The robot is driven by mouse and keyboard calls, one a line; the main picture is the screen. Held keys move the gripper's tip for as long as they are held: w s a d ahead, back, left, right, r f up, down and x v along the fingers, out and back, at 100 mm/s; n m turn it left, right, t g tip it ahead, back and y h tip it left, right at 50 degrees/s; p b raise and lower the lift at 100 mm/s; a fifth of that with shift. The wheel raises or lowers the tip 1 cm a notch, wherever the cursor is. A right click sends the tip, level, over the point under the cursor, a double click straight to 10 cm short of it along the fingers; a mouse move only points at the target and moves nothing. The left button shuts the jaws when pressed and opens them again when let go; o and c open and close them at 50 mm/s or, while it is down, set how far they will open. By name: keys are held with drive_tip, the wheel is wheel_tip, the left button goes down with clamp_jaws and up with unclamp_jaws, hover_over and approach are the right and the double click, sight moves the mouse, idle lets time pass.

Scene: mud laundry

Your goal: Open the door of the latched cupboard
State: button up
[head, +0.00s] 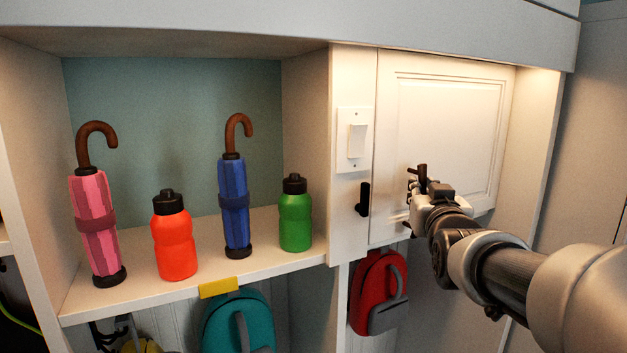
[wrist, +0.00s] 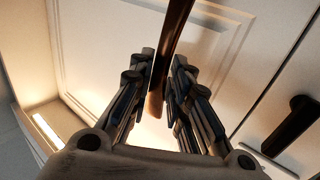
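The white panelled cupboard door (head: 447,110) is at the right of the head view and looks closed, flush with its frame. A black latch (head: 363,199) is upright on the frame just left of the door's edge; it also shows at the right of the wrist view (wrist: 293,126). My gripper (head: 420,182) is in front of the door's lower left part. In the wrist view, a brown bar handle (wrist: 170,60) runs between my two fingers (wrist: 162,80), which lie close against both sides of it. The handle's mounts are hidden.
A light switch (head: 356,141) is above the latch. The open shelf to the left holds a pink umbrella (head: 95,225), a red bottle (head: 173,240), a blue umbrella (head: 234,205) and a green bottle (head: 295,218). A red backpack (head: 372,292) hangs below the cupboard.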

drive_tip(key=shift+w+d, duration=0.1)
drive_tip(key=shift+w, duration=0.35)
clamp_jaws()
idle(0.4)
